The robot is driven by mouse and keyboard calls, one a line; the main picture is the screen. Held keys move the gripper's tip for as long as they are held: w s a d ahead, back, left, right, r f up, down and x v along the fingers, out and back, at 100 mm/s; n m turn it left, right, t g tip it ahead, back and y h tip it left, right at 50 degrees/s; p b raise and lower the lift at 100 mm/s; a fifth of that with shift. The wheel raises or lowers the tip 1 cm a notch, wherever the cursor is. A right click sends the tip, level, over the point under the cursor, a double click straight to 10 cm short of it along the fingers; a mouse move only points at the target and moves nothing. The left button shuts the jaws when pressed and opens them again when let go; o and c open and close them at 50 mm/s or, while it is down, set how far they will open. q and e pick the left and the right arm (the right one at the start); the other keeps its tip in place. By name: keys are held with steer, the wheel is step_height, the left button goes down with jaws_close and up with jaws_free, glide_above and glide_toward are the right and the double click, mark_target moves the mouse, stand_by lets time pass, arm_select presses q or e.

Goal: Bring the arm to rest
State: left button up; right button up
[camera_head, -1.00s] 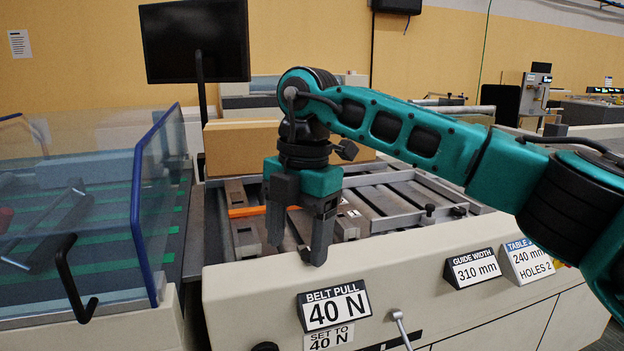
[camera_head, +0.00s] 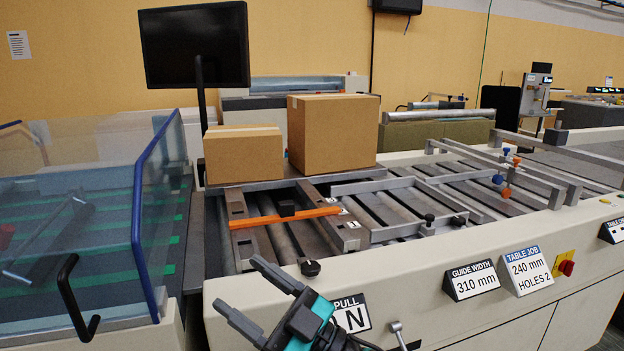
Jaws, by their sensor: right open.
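My right gripper (camera_head: 242,293) shows at the bottom centre of the head view, in front of the machine's cream front panel. Its two dark fingers point up and left and are spread apart, with nothing between them. Its teal body covers part of the belt pull sign (camera_head: 352,313). Most of my right arm is below the picture's edge. My left gripper is not in the picture.
The roller table (camera_head: 400,212) has an orange bar (camera_head: 285,218) across its left part. Two cardboard boxes (camera_head: 333,135) (camera_head: 243,154) stand behind it. A blue-edged clear guard (camera_head: 150,205) with a black handle (camera_head: 72,297) is at left. A red knob (camera_head: 566,267) sits on the front panel.

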steer(key=d+f+m+t+h+p, duration=0.1)
steer(key=d+f+m+t+h, duration=0.7)
steer(key=d+f+m+h, duration=0.7)
steer(key=s+d+f+g+h+p, duration=0.1)
steer(key=s+d+f+g+h, duration=0.4)
steer(key=s+d+f, duration=0.6)
steer(key=s+f+g, duration=0.1)
steer(key=s+f, duration=0.2)
steer(key=f, duration=0.1)
steer(key=shift+s+m, duration=0.2)
steer(key=shift+m, duration=0.2)
